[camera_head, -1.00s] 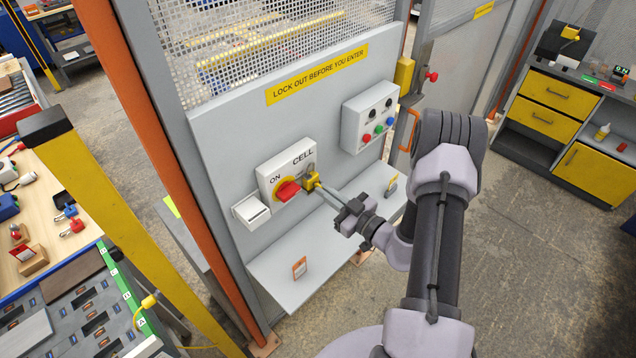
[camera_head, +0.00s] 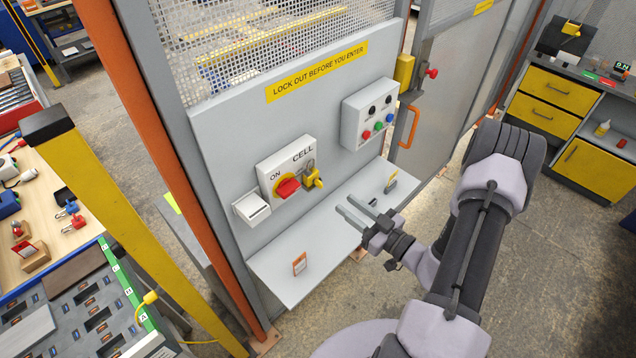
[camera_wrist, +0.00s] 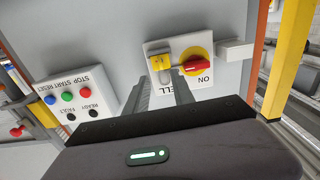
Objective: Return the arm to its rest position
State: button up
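My gripper (camera_head: 345,208) is in front of the grey panel, above the shelf, right of and below the cell switch. Its two fingers are apart with nothing between them; the gap also shows in the wrist view (camera_wrist: 164,80). A yellow padlock (camera_head: 313,180) hangs at the right side of the cell switch box (camera_head: 294,160), clear of my fingers. In the wrist view the padlock (camera_wrist: 190,66) is beside the red switch handle (camera_wrist: 200,66). The arm is still extended toward the panel.
A button box (camera_head: 369,115) is on the panel, right of the switch. A shelf (camera_head: 335,240) juts out below, carrying a small orange-framed tag (camera_head: 299,263). A yellow post (camera_head: 130,225) and workbench (camera_head: 70,190) are left. Open floor (camera_head: 545,260) lies right.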

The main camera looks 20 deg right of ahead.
jog(key=v, duration=0.9)
jog(key=w+a+r+n+g+y+b, duration=0.15)
jog(key=a+n+g+y+b, duration=0.55)
jog(key=a+n, duration=0.85)
jog(key=s+a+m+g+h+b, duration=0.2)
jog(key=s+a+m+h+b, duration=0.2)
jog(key=m+b, duration=0.4)
jog(key=s+a+m+g+h+b, duration=0.2)
jog(key=s+m+h+b, duration=0.4)
jog(key=m, duration=1)
jog(key=shift+a+h+b, duration=0.6)
jog(key=shift+a+b, duration=0.3)
